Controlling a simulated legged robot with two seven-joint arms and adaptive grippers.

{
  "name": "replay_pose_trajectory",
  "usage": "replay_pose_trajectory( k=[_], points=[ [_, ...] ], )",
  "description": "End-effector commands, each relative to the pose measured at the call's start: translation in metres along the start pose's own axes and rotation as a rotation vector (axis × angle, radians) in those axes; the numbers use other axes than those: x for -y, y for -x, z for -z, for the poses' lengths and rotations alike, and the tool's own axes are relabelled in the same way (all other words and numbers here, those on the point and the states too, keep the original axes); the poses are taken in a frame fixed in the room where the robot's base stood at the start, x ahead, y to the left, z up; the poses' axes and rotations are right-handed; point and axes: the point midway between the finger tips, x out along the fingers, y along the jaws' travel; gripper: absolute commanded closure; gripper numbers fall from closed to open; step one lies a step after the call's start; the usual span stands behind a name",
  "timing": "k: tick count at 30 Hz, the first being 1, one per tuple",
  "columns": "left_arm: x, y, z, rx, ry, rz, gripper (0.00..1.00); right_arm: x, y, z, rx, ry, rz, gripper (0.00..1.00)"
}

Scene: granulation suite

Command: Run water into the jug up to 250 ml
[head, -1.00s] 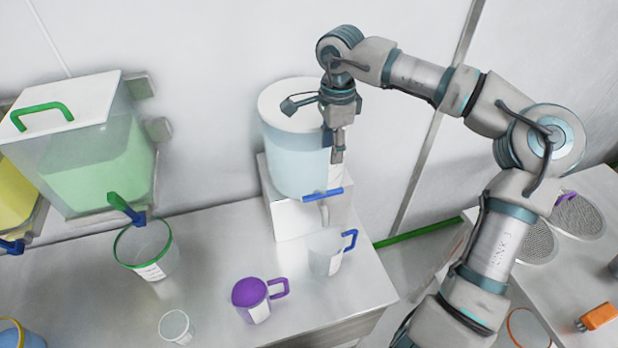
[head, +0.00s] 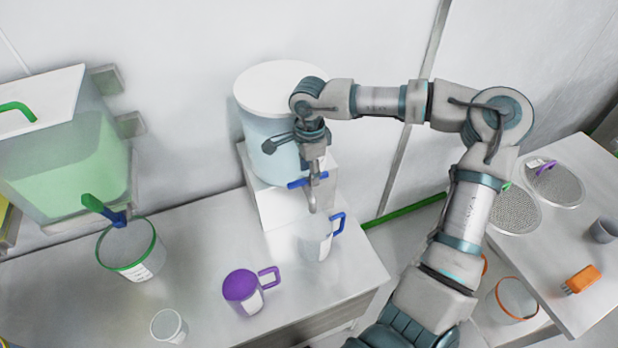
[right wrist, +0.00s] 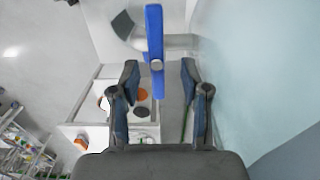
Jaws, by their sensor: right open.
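The water tank (head: 262,150) is a pale blue cylinder with a white lid on a white stand. Its tap has a blue handle (head: 296,184), set crosswise. The clear jug (head: 316,240) with a blue handle stands under the spout; its fill level cannot be made out. My right gripper (head: 314,178) is at the tap, overlapping the handle in the head view. In the right wrist view the blue handle (right wrist: 154,35) is ahead of and between the open, empty fingers (right wrist: 160,78), and no contact shows. My left gripper is out of view.
A purple mug (head: 242,287) and a small clear cup (head: 169,325) stand on the bench (head: 205,235) left of the jug. A green-rimmed beaker (head: 130,252) sits under the green hopper (head: 70,165). Sieves (head: 515,212) and an orange item (head: 582,279) lie on the right table.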

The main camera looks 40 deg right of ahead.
Motion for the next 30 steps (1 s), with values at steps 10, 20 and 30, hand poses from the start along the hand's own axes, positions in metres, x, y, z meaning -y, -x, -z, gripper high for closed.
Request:
replay_pose_trajectory(
  k=[10, 20, 30],
  points=[
    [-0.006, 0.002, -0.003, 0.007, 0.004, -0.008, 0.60, -0.001, -0.029, -0.002, -0.001, 0.000, 0.001, 0.54],
    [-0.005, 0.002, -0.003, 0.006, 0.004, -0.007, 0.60, 0.000, -0.030, 0.000, 0.000, 0.000, 0.000, 0.82],
    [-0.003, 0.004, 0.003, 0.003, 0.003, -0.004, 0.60, 0.001, -0.031, 0.001, -0.002, 0.049, 0.002, 1.00]
  ],
)
